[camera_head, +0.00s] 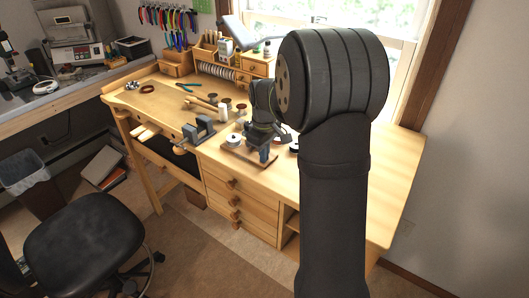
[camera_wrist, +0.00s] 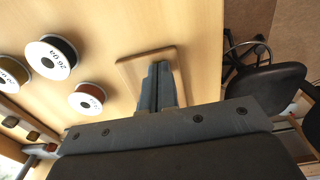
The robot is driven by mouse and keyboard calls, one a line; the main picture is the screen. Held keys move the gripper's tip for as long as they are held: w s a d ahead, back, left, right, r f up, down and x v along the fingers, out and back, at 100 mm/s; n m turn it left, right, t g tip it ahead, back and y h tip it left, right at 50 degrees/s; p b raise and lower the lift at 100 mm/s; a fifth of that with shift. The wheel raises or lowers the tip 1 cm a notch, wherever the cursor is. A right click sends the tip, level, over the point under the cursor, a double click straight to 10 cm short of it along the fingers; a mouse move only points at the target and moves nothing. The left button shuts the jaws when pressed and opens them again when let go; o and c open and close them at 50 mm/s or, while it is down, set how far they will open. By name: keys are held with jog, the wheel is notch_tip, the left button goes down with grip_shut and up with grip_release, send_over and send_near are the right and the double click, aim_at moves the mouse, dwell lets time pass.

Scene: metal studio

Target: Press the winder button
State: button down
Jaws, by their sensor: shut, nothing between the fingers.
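A wooden base board (camera_head: 229,154), which seems to be the winder's, lies near the front edge of the workbench. I cannot make out the button in either view. In the wrist view the fingertips (camera_wrist: 158,66) are together over the board. I cannot tell whether they touch anything.
Wire spools (camera_wrist: 51,57) lie on the bench beside the board. A grey vise-like tool (camera_head: 198,129) stands left of it on the workbench (camera_head: 390,185). Small bottles and wooden tools lie behind. A black chair (camera_head: 85,238) stands in front. The bench's right end is clear.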

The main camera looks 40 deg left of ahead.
jog(key=shift+s+d+f, duration=0.15)
jog(key=shift+f, duration=0.55)
jog(key=shift+r, duration=0.45)
notch_tip(320, 180, up, 14)
jog(key=shift+r, duration=0.25)
